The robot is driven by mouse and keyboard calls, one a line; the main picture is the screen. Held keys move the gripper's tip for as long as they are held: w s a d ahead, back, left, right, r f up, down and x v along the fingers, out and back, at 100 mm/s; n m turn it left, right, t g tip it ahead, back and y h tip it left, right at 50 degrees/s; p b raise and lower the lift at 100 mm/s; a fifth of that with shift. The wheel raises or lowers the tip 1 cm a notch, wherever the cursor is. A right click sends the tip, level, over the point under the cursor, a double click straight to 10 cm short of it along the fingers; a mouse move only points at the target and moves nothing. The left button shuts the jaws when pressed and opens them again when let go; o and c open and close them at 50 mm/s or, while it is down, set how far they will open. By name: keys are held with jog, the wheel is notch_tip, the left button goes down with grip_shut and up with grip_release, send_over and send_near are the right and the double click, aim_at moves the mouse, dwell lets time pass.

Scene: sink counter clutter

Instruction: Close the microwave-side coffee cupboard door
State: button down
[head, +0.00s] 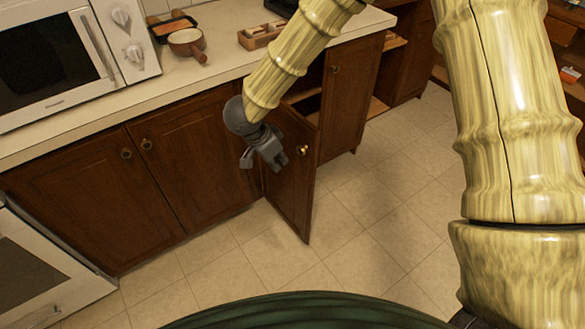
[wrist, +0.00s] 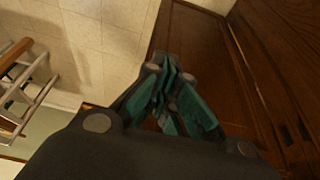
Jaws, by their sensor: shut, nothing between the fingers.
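The open cupboard door (head: 288,195) is dark brown wood and stands swung out from the counter front, right of a closed pair of doors. Its round brass knob (head: 302,151) is near the free edge. My gripper (head: 262,162) is at the door's outer, left-hand face, near its upper part and left of the knob. It covers part of the door; I cannot tell whether it touches. In the wrist view my gripper (wrist: 168,85) is shut and empty, its teal-padded fingers together. Dark wood panelling (wrist: 195,40) lies close beyond and right of it.
A microwave (head: 60,55), a saucepan (head: 187,42) and a wooden tray (head: 262,36) stand on the counter (head: 190,85). The closed doors (head: 95,190) are left of my gripper. Another cabinet panel (head: 348,95) is behind the open door. The tiled floor (head: 370,220) is clear.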

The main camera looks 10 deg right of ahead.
jog(key=w+d+f, duration=0.3)
jog(key=d+f, duration=0.4)
jog(key=f, duration=0.2)
jog(key=shift+p, duration=0.4)
jog(key=shift+d, duration=0.1)
